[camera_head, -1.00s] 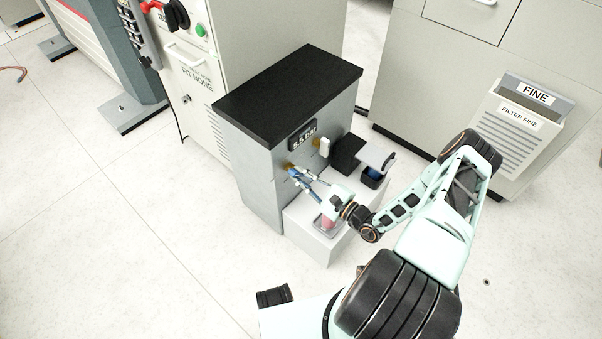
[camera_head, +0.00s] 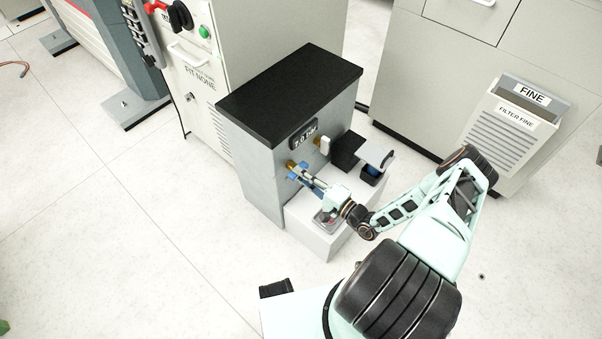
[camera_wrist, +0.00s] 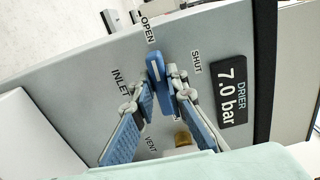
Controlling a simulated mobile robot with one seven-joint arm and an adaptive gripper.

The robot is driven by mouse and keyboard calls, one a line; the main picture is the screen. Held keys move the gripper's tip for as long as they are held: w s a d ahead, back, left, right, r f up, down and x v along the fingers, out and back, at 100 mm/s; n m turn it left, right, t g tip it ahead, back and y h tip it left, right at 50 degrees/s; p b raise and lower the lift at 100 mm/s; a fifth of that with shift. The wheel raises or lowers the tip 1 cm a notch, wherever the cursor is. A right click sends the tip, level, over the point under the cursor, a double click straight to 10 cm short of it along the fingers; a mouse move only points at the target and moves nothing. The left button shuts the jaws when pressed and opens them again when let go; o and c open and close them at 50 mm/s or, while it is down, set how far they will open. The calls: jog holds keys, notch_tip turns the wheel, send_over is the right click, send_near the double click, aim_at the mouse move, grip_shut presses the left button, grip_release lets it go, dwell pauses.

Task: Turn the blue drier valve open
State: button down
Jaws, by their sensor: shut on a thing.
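The blue drier valve (camera_wrist: 155,68) is on the grey front panel of the drier. Its long blue handle has a white mark on its upper end, which points toward the OPEN label (camera_wrist: 148,30). The SHUT label (camera_wrist: 197,62) is to its right. My gripper (camera_wrist: 161,80) is shut on the blue handle, with one finger on each side. In the head view my gripper (camera_head: 306,175) reaches the panel from the lower right, partly hiding the valve. The drier display (camera_wrist: 231,92) reads 7.0 bar.
The drier cabinet (camera_head: 290,85) has a black top. A white block (camera_head: 312,236) stands in front of it, under my gripper. A brass fitting (camera_wrist: 183,139) is low on the panel. A filter box (camera_head: 505,125) is at the right.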

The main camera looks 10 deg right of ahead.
jog(key=shift+n, duration=0.3)
jog(key=c, duration=1.9)
grip_release()
jog(key=shift+c, duration=0.2)
jog(key=o, duration=1.4)
jog(key=r, duration=0.9)
jog(key=shift+w+r, duration=0.1)
jog(key=shift+w, duration=0.15)
jog(key=shift+s+r, duration=0.25)
jog(key=shift+r, duration=0.55)
jog(key=c, duration=0.6)
jog(key=shift+f, duration=0.15)
jog(key=c, duration=0.8)
jog(key=shift+f, duration=0.1)
